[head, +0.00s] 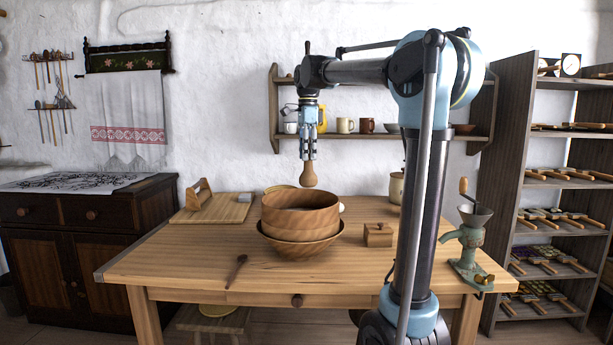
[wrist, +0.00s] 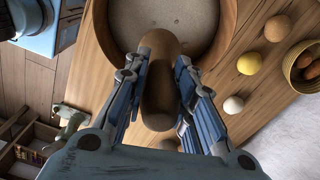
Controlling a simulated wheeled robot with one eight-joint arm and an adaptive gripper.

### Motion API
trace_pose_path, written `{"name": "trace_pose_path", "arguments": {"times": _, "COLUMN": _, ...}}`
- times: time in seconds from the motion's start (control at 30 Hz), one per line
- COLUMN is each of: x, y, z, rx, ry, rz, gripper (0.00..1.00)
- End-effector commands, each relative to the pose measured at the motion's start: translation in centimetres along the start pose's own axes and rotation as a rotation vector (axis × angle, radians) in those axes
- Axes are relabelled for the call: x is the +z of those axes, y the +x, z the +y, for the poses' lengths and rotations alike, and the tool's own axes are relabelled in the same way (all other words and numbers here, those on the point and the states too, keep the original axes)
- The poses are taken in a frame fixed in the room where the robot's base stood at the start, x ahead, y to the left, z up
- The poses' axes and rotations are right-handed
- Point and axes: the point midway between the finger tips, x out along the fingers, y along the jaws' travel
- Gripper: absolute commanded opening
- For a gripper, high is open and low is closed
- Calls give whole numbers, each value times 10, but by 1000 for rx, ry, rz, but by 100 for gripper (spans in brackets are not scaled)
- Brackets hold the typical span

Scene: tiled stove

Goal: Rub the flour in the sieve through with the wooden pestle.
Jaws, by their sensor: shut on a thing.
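The wooden pestle (head: 308,175) hangs upright in my gripper (head: 308,147), which is shut on its upper part. Its rounded lower end is just above the rim of the sieve (head: 300,196), apart from it as far as I can see. The sieve is a round wooden hoop sitting in a wider wooden bowl (head: 300,241) on the table. In the wrist view, the pestle (wrist: 160,80) lies between the blue fingers, and pale flour (wrist: 176,22) fills the sieve's inside beyond it. The flour is hidden in the head view.
A wooden box (head: 378,236) stands right of the bowl, and a hand grinder (head: 470,245) stands at the right table edge. A spoon (head: 237,270) lies front left. A board (head: 214,208) lies at back left.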

Motion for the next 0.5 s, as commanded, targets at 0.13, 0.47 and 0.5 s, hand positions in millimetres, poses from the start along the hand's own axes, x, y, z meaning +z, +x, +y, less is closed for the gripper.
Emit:
{"name": "trace_pose_path", "arguments": {"times": 0.13, "x": 21, "y": -11, "z": -4, "rx": 1, "ry": -4, "rz": 0, "gripper": 0}}
{"name": "trace_pose_path", "arguments": {"times": 0.47, "x": 27, "y": 0, "z": -6, "rx": 1, "ry": 0, "rz": 0, "gripper": 0}}
{"name": "trace_pose_path", "arguments": {"times": 0.5, "x": 27, "y": 2, "z": -6, "rx": 1, "ry": -1, "rz": 0, "gripper": 0}}
